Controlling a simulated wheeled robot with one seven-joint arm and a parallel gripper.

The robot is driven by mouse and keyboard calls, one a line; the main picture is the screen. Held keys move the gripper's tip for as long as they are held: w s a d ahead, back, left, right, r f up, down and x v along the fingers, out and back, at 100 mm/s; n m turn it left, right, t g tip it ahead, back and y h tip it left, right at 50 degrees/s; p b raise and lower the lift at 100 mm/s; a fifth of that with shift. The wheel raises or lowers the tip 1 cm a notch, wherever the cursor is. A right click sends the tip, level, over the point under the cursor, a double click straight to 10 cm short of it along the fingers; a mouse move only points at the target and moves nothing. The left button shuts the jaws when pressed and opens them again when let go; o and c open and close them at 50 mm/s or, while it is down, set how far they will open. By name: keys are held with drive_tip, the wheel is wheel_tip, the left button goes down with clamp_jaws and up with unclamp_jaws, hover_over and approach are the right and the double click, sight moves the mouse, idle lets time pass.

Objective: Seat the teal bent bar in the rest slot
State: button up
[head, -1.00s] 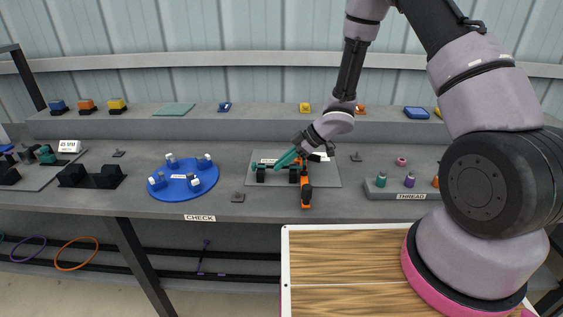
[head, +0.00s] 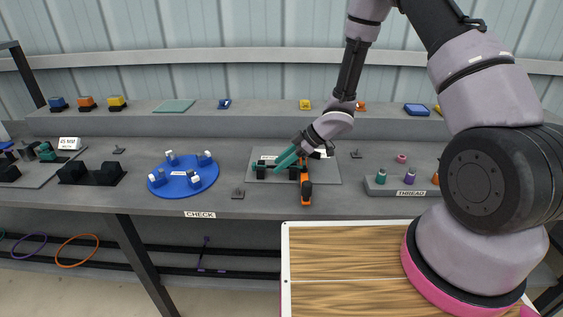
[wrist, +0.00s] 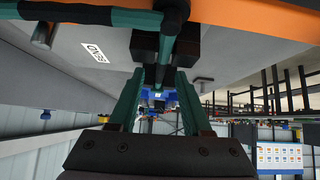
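The teal bent bar (wrist: 85,18) shows at the top of the wrist view. One leg runs across to the upper left, and a shorter leg comes down between two black blocks (wrist: 143,44) of the rest. A black part covers its corner. My gripper (wrist: 160,76) has teal fingers on either side of the short leg, with gaps visible, so it looks open. In the head view my gripper (head: 279,166) is low over the grey bend plate (head: 328,174), between the black blocks (head: 261,172). The fingers hide most of the bar there; how deep it sits is unclear.
A thread rack (head: 405,192) is to the right. A raised shelf (head: 260,126) runs behind.

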drive_tip(key=w+d+r+m+t+h, duration=0.2)
drive_tip(key=d+r+m+t+h, duration=0.1)
drive_tip(key=d+r, duration=0.6)
drive_tip(key=w+d+r+m+t+h, duration=0.2)
drive_tip(key=d+r+m, duration=0.2)
drive_tip(key=d+r, duration=0.5)
drive_tip(key=w+d+r+m+t+h, duration=0.3)
drive_tip(key=d+r, duration=0.2)
drive_tip(key=r, duration=0.7)
drive_tip(key=s+d+r+m+h, duration=0.2)
drive_tip(key=s+d+r+m, duration=0.4)
drive_tip(key=s+r+m, duration=0.5)
drive_tip(key=s+a+r+m+g+y, duration=0.1)
drive_tip(key=s+a+y, duration=0.2)
drive_tip(key=s, duration=1.2)
drive_tip(key=shift+s+a+g, duration=0.3)
drive_tip(key=shift+a, duration=0.4)
